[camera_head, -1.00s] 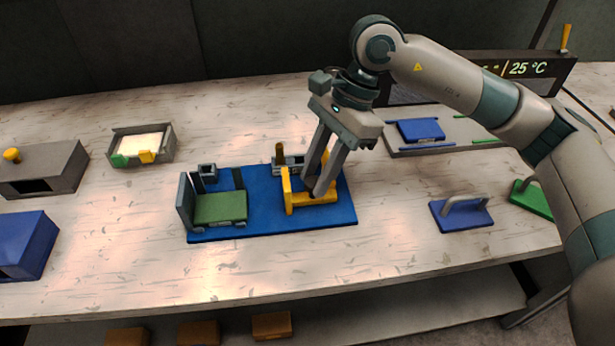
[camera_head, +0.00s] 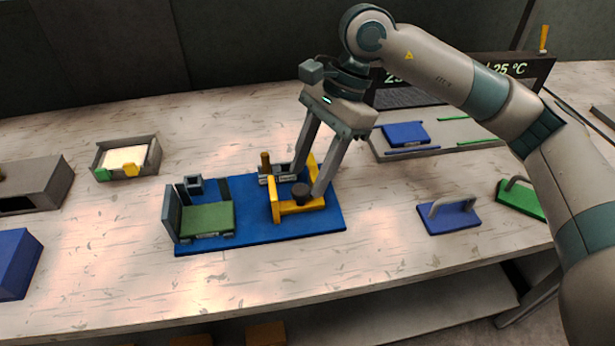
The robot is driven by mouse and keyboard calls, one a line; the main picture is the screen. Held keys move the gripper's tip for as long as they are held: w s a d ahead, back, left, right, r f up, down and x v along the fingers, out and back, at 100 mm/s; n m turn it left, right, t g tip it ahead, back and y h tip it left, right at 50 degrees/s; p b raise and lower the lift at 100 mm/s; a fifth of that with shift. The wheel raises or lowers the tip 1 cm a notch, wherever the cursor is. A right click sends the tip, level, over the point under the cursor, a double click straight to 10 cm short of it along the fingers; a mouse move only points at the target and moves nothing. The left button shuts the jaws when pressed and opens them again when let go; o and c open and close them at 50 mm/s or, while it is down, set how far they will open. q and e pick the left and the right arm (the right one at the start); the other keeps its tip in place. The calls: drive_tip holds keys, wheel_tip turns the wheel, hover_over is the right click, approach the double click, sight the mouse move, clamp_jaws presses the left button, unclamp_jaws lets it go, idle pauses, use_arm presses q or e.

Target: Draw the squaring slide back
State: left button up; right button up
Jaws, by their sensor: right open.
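The squaring slide looks to be the yellow frame (camera_head: 301,208) on the right part of the blue base plate (camera_head: 254,233). A dark round knob (camera_head: 301,190) stands up on it. My right gripper (camera_head: 308,188) is open over the yellow frame, one finger on each side of the knob. Whether a finger touches the knob cannot be told. A green block (camera_head: 207,218) with a grey upright plate (camera_head: 172,213) sits at the base plate's left end. My left gripper is not in view.
A brown peg (camera_head: 265,162) stands behind the yellow frame. A tray (camera_head: 127,157) lies back left, grey and blue boxes far left. A blue handled block (camera_head: 448,216) and a green one (camera_head: 520,197) lie right. The table front is clear.

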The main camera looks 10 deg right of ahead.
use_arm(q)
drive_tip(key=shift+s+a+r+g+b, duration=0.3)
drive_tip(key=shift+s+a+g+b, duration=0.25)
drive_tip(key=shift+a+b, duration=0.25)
use_arm(e)
drive_tip(key=v, duration=1.5)
drive_tip(key=shift+d, duration=0.2)
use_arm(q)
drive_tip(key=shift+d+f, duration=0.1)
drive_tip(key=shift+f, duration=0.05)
use_arm(e)
drive_tip(key=shift+f, duration=0.1)
